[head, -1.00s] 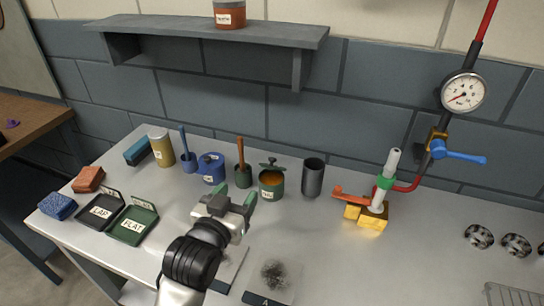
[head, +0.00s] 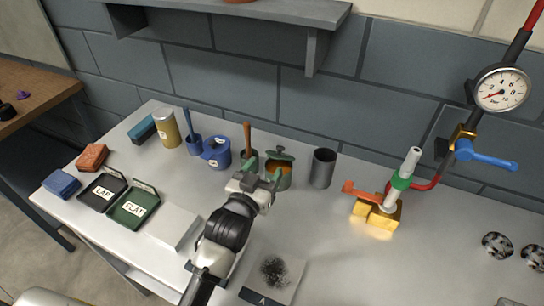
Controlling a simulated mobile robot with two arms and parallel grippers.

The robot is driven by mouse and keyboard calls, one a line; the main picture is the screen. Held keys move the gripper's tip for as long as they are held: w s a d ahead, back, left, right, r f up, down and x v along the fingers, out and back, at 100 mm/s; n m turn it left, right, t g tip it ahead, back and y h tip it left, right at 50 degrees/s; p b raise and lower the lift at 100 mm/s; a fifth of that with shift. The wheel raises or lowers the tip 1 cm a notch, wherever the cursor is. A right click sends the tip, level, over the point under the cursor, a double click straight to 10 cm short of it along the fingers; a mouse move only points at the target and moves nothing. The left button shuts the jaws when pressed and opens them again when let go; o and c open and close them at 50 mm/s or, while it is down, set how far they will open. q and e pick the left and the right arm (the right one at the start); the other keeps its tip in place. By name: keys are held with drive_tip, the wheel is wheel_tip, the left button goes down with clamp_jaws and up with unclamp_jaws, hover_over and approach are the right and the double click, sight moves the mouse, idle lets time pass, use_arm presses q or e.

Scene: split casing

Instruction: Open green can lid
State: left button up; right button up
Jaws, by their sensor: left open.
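The green can (head: 285,183) stands on the bench near the wall, with orange contents (head: 279,166) showing at its mouth. Its green lid (head: 280,153) with a small knob is at the back of the mouth, so the opening is partly uncovered; whether it is hinged or loose I cannot tell. My left gripper (head: 262,171) is open, with green fingertips just in front of the can, overlapping its left front in the picture. Contact is not clear. My right gripper is not in view.
A blue can (head: 216,154) and a pot with a brown handle (head: 247,138) stand left of the green can. A dark grey cup (head: 322,168) stands close on its right. A brass fixture with valve (head: 378,215) is farther right. Clear bench lies between.

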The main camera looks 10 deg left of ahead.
sight(280, 151)
use_arm(q)
drive_tip(key=shift+w+d+p, duration=0.15)
drive_tip(key=shift+w+d, duration=0.05)
drive_tip(key=shift+w, duration=1)
drive_tip(key=shift+w+d+p, duration=0.15)
drive_tip(key=shift+w+d, duration=0.05)
drive_tip(key=shift+w, duration=0.95)
clamp_jaws()
